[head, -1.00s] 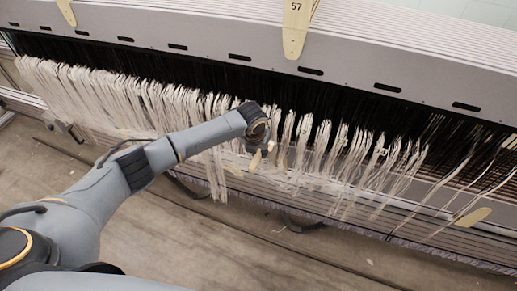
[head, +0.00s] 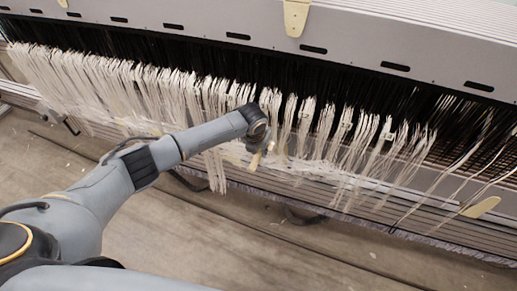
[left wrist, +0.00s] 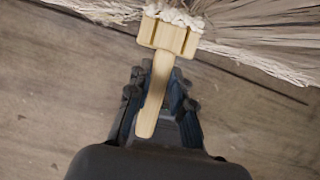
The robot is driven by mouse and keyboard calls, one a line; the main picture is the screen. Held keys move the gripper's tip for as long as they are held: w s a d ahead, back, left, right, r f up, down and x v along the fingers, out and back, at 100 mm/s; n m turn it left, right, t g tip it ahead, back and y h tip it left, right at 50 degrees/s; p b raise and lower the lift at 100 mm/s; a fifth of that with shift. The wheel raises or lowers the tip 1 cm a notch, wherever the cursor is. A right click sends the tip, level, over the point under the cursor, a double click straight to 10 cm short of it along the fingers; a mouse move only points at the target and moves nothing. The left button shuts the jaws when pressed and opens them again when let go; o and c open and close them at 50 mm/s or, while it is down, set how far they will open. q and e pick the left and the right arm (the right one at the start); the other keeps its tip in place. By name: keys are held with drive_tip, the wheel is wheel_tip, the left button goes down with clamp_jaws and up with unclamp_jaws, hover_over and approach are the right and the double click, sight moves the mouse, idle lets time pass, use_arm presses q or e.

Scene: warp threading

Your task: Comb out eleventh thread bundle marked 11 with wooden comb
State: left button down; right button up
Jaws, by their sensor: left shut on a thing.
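My left gripper (left wrist: 160,100) is shut on the handle of a wooden comb (left wrist: 168,38). In the left wrist view the comb's wide head points up, and pale thread (left wrist: 178,14) lies against its toothed end. In the head view the left gripper (head: 262,147) is in front of the row of pale thread bundles (head: 150,90), with a small part of the comb (head: 255,161) showing below it. I cannot read a mark 11 on any bundle, and the arm hides part of the row. My right gripper is not in view.
The grey loom beam (head: 365,50) with dark slots runs across the back, above dark threads. Bare wooden floor (head: 250,245) is in front.

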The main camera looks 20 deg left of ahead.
use_arm(q)
wheel_tip(320, 180, down, 11)
drive_tip(key=b, duration=0.8)
drive_tip(key=shift+w+b, duration=0.3)
drive_tip(key=shift+w, duration=0.05)
